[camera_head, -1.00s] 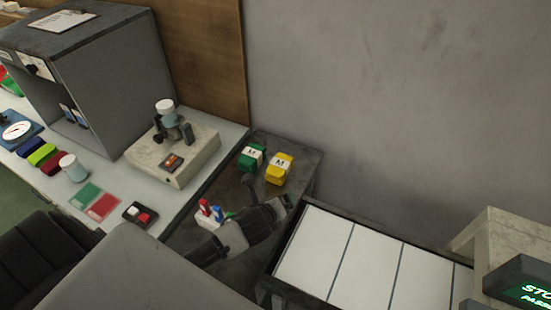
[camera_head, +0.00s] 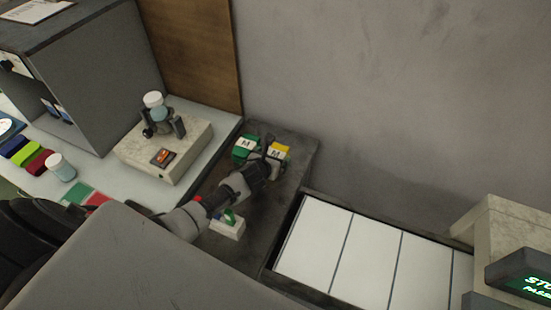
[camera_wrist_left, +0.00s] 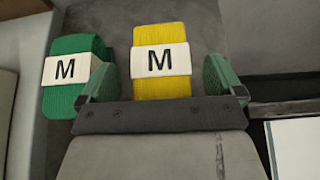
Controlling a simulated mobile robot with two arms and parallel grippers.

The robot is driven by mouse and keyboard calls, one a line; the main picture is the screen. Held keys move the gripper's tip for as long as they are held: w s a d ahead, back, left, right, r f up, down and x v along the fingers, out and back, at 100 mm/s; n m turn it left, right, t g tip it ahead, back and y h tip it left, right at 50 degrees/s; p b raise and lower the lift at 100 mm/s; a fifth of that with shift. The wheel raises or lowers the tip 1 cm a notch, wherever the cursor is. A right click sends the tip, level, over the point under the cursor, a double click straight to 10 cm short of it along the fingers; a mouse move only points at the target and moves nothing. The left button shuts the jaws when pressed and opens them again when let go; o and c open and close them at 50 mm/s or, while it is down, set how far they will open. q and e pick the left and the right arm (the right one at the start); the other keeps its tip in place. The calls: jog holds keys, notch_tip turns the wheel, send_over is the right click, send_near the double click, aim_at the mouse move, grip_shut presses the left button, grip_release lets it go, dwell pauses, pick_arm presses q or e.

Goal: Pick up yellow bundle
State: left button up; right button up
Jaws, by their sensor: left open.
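The yellow bundle (camera_head: 279,149) has a white band marked M and lies on the dark table beside the green bundle (camera_head: 246,147). In the left wrist view the yellow bundle (camera_wrist_left: 160,85) lies between the two fingers of my open left gripper (camera_wrist_left: 160,82), with a gap on each side. The green bundle (camera_wrist_left: 68,88) is left of the left finger, close to it. In the head view my left gripper (camera_head: 266,158) reaches over the near side of the yellow bundle and partly hides it. My right gripper is not in view.
A white holder (camera_head: 228,228) with a green item stands under my left arm. A tray of white panels (camera_head: 345,245) is to the right. A beige device (camera_head: 165,148) stands on the left bench. A grey wall (camera_head: 390,90) rises behind.

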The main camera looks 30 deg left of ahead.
pick_arm(q)
jog(key=shift+w+f, duration=0.35)
jog(key=shift+w, duration=0.2)
jog(key=c, duration=1)
jog(key=shift+c, duration=0.3)
jog(key=shift+r, duration=0.2)
